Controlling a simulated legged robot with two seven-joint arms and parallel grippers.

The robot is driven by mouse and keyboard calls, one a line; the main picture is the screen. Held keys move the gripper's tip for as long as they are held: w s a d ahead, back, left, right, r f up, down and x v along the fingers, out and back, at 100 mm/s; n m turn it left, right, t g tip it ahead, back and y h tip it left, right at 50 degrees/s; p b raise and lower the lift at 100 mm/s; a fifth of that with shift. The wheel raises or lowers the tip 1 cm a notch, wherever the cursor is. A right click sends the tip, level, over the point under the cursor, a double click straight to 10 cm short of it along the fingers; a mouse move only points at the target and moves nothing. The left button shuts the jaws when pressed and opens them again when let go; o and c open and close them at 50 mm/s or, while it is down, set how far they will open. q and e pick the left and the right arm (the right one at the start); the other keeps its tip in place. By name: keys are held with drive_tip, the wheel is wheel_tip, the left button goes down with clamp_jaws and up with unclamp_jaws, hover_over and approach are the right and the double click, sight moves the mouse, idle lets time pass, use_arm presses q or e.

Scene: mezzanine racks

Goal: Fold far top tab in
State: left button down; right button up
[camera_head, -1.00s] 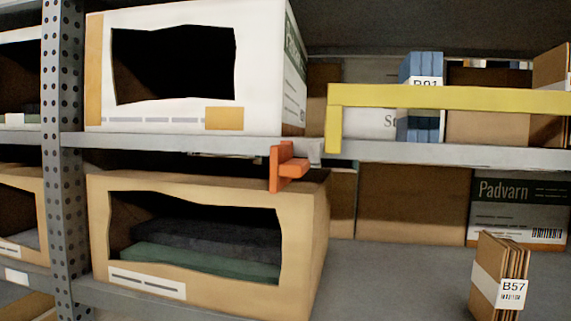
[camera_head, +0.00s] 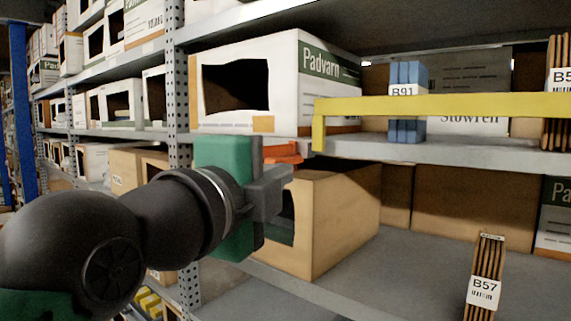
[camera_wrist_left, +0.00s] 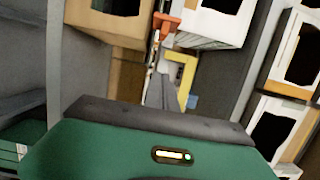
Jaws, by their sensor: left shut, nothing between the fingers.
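My left gripper (camera_head: 282,192), green and dark grey, comes in from the left in the head view. It is shut and empty, in front of the brown open-front carton (camera_head: 335,215) on the lower shelf, and hides part of its opening. In the left wrist view its grey fingers (camera_wrist_left: 162,92) point toward the racks. An orange piece (camera_head: 282,151) sits at the shelf edge just above the gripper, partly hidden; it also shows in the wrist view (camera_wrist_left: 166,22). I cannot make out which part is the far top tab. My right gripper is out of view.
A yellow bar (camera_head: 440,106) runs along the upper shelf (camera_head: 450,157). A white carton (camera_head: 285,85) and blue bundle B91 (camera_head: 406,105) stand there. Bundle B57 (camera_head: 485,278) stands lower right. A perforated upright (camera_head: 178,95) is behind my arm. The lower shelf (camera_head: 400,275) has free room.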

sight(283, 160)
use_arm(q)
drive_tip(key=w+d+p, duration=0.1)
drive_tip(key=w+p, duration=0.5)
drive_tip(key=w, duration=0.6)
drive_tip(key=shift+w+d+f, duration=0.1)
drive_tip(key=shift+w+f, duration=0.05)
